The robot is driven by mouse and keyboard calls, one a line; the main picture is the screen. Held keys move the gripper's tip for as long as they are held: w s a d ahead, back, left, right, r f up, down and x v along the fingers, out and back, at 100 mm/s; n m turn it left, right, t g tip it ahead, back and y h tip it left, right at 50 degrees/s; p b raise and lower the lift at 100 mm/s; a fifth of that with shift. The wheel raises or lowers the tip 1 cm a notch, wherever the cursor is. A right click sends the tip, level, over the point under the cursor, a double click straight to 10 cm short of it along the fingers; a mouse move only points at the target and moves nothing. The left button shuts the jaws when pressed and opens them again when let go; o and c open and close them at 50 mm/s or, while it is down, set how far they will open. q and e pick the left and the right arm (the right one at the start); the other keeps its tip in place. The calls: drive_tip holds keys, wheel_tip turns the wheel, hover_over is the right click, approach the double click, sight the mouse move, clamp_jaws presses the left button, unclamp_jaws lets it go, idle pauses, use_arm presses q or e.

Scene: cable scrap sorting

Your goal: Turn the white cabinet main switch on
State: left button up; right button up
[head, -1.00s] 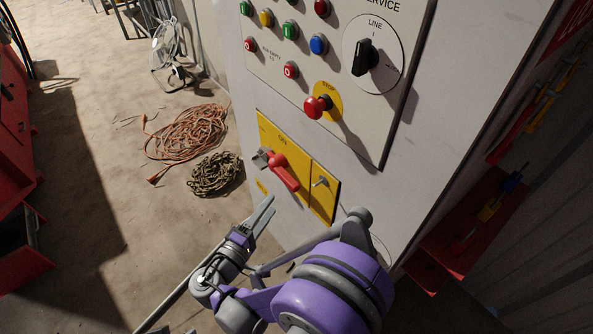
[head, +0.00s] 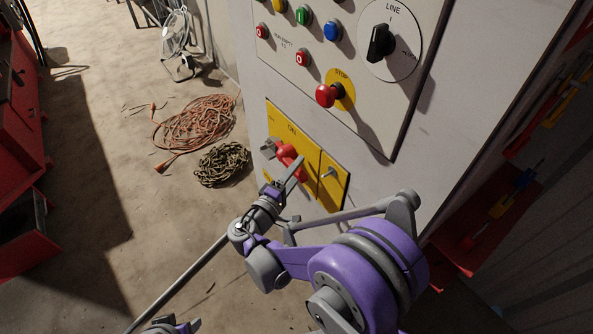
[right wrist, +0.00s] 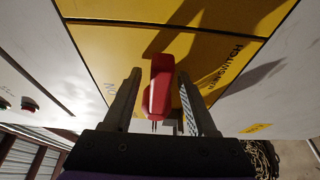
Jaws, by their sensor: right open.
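The main switch has a red handle (head: 287,152) on a yellow plate (head: 310,160) low on the white cabinet (head: 240,30). "ON" is printed above the handle. My right gripper (head: 291,172) is at the handle and covers its lower part in the head view. In the right wrist view the red handle (right wrist: 160,88) stands between the two fingers of my right gripper (right wrist: 160,75). The gripper is open, with a gap at each side of the handle. Part of what may be my left gripper (head: 177,326) shows at the bottom edge; its jaws are unclear.
Above the switch are a red stop button (head: 326,95), a black rotary knob (head: 380,43) and several coloured buttons. An orange cable coil (head: 195,122) and a darker coil (head: 222,164) lie on the floor to the left. Red cabinets (head: 15,130) stand at far left.

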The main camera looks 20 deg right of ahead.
clamp_jaws()
idle(1.4)
